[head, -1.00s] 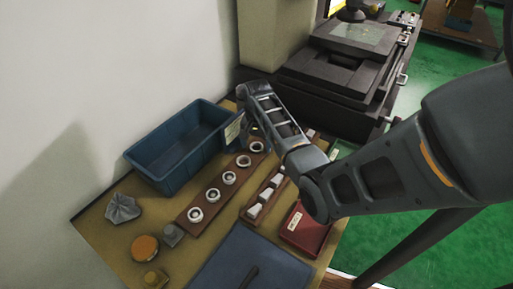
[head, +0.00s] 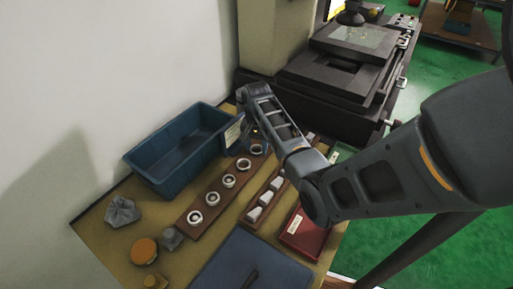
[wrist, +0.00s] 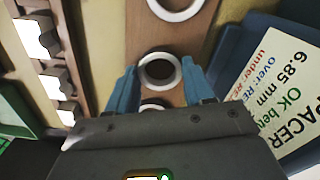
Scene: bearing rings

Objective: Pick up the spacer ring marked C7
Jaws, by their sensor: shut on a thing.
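Several pale spacer rings (head: 195,217) stand in a row on a brown board (head: 182,230) on the bench. My gripper (head: 258,143) is at the far end of this row in the head view. In the wrist view, its two blue fingers (wrist: 160,70) are on either side of a white ring (wrist: 159,57) with a dark bore, and they are shut on it. Another pale arc (wrist: 152,104) shows closer to the gripper body, mostly hidden. A further ring (wrist: 199,8) lies on the board beyond. I cannot read a C7 mark on any ring.
A blue bin (head: 158,176) with a printed label (wrist: 286,70) stands close beside the row. A second rack (head: 246,221) with pale blocks lies on the other side. A red box (head: 304,238), a dark blue mat (head: 225,265) and a crumpled grey cloth (head: 122,211) are nearby.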

